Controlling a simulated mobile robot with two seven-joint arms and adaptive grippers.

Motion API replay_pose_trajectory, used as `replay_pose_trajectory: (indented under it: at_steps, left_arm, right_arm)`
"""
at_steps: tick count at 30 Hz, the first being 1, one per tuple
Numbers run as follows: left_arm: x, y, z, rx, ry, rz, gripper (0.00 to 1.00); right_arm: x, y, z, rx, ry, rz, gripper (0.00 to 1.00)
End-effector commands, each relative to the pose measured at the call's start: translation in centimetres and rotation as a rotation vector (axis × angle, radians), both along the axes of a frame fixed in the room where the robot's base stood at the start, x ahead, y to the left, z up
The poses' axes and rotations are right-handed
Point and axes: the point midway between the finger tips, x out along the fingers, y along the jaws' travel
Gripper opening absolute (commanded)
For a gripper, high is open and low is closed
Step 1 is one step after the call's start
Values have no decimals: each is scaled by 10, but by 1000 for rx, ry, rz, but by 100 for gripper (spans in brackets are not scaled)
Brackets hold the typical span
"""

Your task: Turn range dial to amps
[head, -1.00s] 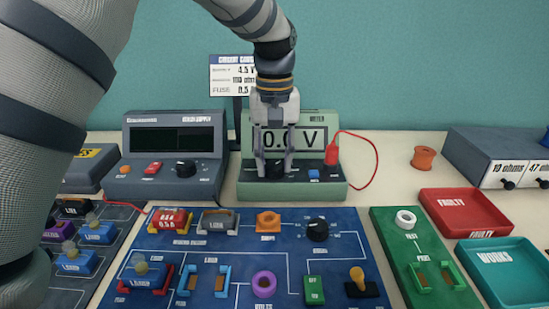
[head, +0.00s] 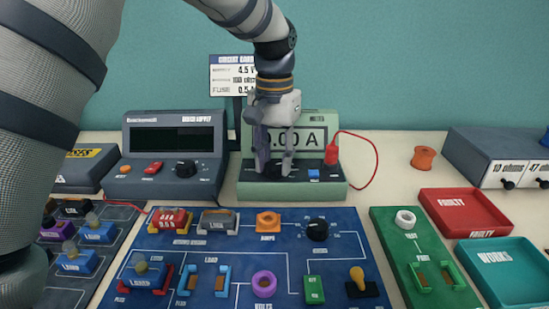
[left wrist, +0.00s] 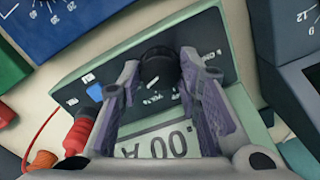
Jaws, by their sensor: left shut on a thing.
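The green meter (head: 318,187) stands at the back of the table. Its display (head: 318,139) ends in "00 A", partly hidden by my gripper; the display also shows in the left wrist view (left wrist: 150,142). My left gripper (head: 273,168) points down at the meter's front panel and is shut on the black range dial (left wrist: 159,68). In the left wrist view the dial sits between the two fingertips, which are twisted relative to the meter. My right gripper is not in view.
A red plug (head: 332,153) with a red lead stands at the meter's right, close to a blue button (head: 314,174). A grey bench supply (head: 172,150) stands to the left. The blue circuit board (head: 240,255) lies in front.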

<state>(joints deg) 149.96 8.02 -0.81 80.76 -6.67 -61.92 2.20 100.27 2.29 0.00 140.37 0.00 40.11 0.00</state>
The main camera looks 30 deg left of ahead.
Motion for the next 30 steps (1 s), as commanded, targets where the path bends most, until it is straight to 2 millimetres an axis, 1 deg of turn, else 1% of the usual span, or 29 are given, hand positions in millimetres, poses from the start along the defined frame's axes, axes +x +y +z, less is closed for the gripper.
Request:
replay_pose_trajectory:
  at_steps: [10,11,12,13,23,26,30]
  left_arm:
    - [0,1,-1,1,2,-1,4]
    - [0,1,-1,1,2,-1,36]
    - [0,1,-1,1,2,-1,45]
    - [0,1,-1,1,2,-1,52]
    - [0,0,2,0,-1,-1,53]
    - [1,0,18,0,-4,-1,53]
    - [1,0,57,0,-6,-1,53]
  right_arm:
    - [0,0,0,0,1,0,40]
    - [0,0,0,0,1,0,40]
    - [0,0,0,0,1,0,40]
    - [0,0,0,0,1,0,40]
    - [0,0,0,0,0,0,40]
    - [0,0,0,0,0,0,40]
    - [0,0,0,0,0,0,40]
